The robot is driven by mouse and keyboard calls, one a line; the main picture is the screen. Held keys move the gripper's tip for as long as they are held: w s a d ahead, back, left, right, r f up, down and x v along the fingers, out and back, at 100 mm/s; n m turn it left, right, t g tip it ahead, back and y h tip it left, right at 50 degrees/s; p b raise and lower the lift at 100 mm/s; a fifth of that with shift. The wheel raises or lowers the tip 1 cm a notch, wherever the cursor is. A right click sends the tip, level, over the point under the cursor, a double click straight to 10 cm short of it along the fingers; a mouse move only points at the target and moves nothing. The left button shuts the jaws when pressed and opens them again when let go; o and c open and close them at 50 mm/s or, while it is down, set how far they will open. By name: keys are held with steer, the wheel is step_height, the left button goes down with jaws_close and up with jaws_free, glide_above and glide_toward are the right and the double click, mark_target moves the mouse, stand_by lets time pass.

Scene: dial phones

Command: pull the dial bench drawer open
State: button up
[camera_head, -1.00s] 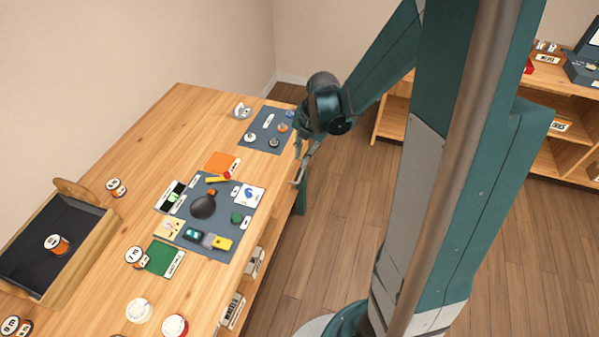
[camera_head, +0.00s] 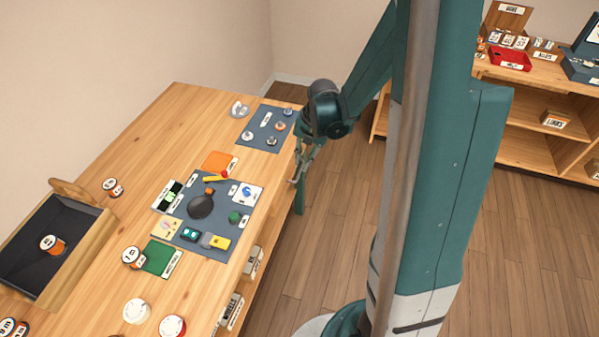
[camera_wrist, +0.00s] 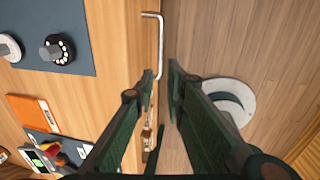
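The wooden dial bench (camera_head: 130,150) fills the left of the head view. A silvery bar handle (camera_wrist: 160,42) stands out from its right edge in the wrist view; it shows small in the head view (camera_head: 296,180). The drawer front is seen edge-on from above, and no open drawer interior shows. My gripper (camera_wrist: 161,70) is open, its two dark green fingers pointing along the bench edge. In the wrist view the near end of the handle shows between the fingertips; I cannot tell whether they touch it. In the head view my gripper (camera_head: 303,163) is at the bench edge.
Grey mats with dials and small parts (camera_head: 265,130) lie on the bench top. A black-lined tray (camera_head: 92,245) stands at left. Shelves with goods (camera_head: 540,110) stand at the far right.

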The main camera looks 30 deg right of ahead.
mark_target(299, 175)
steer(key=shift+w+a+f+b, duration=0.15)
steer(key=shift+f+b, duration=0.2)
steer(key=shift+f, duration=0.9)
steer(key=shift+w+a+f+b, duration=0.2)
steer(key=shift+f+b, duration=0.15)
steer(key=shift+f, duration=0.9)
steer(key=shift+w+a+f+b, duration=0.15)
steer(key=shift+f+b, duration=0.2)
steer(key=shift+f, duration=0.9)
steer(key=shift+c, duration=0.3)
jaws_close()
steer(key=shift+s+d, duration=0.1)
steer(key=s+d+b, duration=0.1)
steer(key=s+d, duration=1.2)
steer(key=shift+s+d+b, duration=0.25)
steer(key=shift+s+b, duration=0.05)
steer(key=shift+o, duration=0.3)
jaws_free()
